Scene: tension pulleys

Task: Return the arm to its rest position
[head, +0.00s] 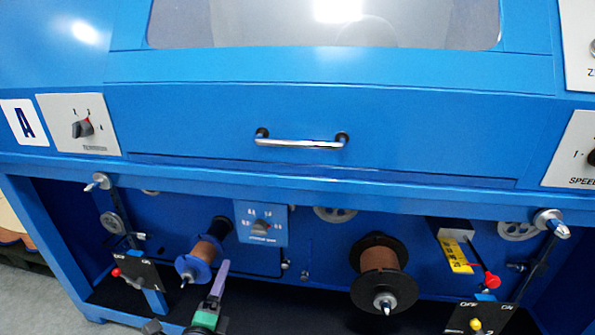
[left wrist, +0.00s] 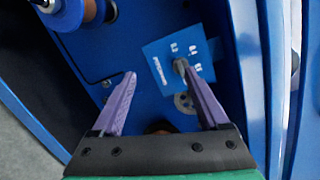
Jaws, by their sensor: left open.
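My left gripper (head: 221,277), with purple fingers and a green body, reaches up from the bottom of the head view, in front of the machine's lower bay. In the left wrist view the gripper (left wrist: 160,74) has its two fingers wide apart with nothing held between them. Beyond them is a blue dial panel (left wrist: 165,68), which also shows in the head view (head: 250,238). A copper-wire spool with a blue flange (head: 205,251) is just up and left of the gripper. My right gripper is not in view.
A black-flanged copper spool (head: 378,262) sits further right. A yellow scale (head: 457,256) with a red-tipped part stands beside it. Switch boxes (head: 137,273) (head: 480,318) stand at both lower sides. The blue front with a metal handle (head: 300,143) overhangs the bay.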

